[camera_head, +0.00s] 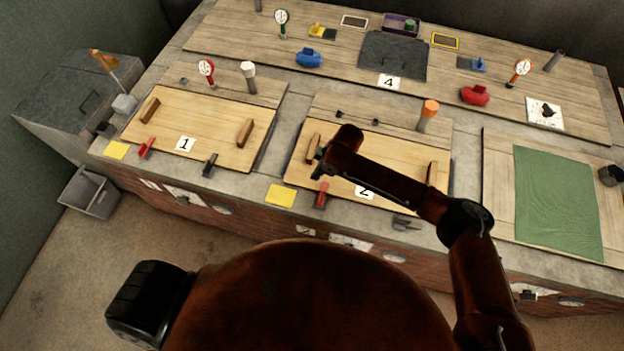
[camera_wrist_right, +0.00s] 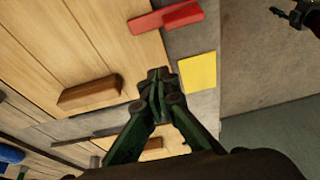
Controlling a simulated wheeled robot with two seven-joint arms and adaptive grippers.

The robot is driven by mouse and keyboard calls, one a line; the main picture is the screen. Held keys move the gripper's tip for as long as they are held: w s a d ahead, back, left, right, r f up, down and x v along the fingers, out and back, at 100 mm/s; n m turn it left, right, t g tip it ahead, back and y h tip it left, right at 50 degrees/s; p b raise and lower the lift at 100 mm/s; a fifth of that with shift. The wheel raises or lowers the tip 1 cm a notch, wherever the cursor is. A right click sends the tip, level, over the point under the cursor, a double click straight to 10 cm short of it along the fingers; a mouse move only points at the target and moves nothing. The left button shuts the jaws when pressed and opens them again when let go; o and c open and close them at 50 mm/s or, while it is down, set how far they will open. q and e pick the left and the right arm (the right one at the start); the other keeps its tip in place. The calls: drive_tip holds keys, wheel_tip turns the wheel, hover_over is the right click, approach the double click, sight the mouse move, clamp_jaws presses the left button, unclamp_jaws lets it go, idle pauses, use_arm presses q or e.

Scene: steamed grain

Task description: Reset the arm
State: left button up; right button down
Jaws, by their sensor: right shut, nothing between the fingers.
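My right arm reaches in from the right in the head view, bent over the board marked 2 (camera_head: 385,145). My right gripper (camera_head: 320,168) is above the left part of that board, near its left wooden handle (camera_head: 312,148). In the right wrist view the gripper's fingers (camera_wrist_right: 157,82) are together and empty. Below them are the wooden handle (camera_wrist_right: 90,95), a red-handled item (camera_wrist_right: 165,17) and a yellow square (camera_wrist_right: 197,72). My left gripper cannot be made out in the head view.
The board marked 1 (camera_head: 220,128) lies at the left. A green mat (camera_head: 555,200) lies at the right. An orange-topped cylinder (camera_head: 428,112) stands behind board 2. The raised back shelf (camera_head: 340,60) holds gauges, blue and red items and a dark plate (camera_head: 395,55).

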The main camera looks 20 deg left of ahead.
drive_tip(key=v, duration=0.2)
drive_tip(key=shift+r, duration=0.25)
